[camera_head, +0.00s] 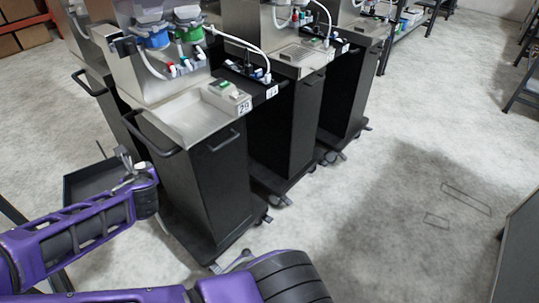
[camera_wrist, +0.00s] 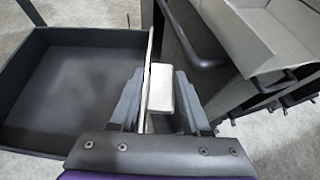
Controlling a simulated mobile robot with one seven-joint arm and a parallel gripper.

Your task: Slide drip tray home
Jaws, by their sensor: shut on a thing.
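A dark, open, shallow tray (camera_head: 90,182), which I take to be the drip tray, is at the left of the head view, beside the carts. In the wrist view the tray (camera_wrist: 68,95) fills the left side and looks empty. My gripper (camera_wrist: 158,98) is shut on a pale block (camera_wrist: 162,82) beside a thin upright plate at the tray's right edge. In the head view my gripper (camera_head: 137,170) is at the tray's right side, and my arm partly covers that area. Where the tray's slot is cannot be told.
The nearest dispenser cart (camera_head: 210,180), marked 29, has a steel top and stands right of my gripper. Its black handle bar (camera_wrist: 195,50) is close in the wrist view. More dispensers stand behind it. The floor (camera_head: 400,200) to the right is clear.

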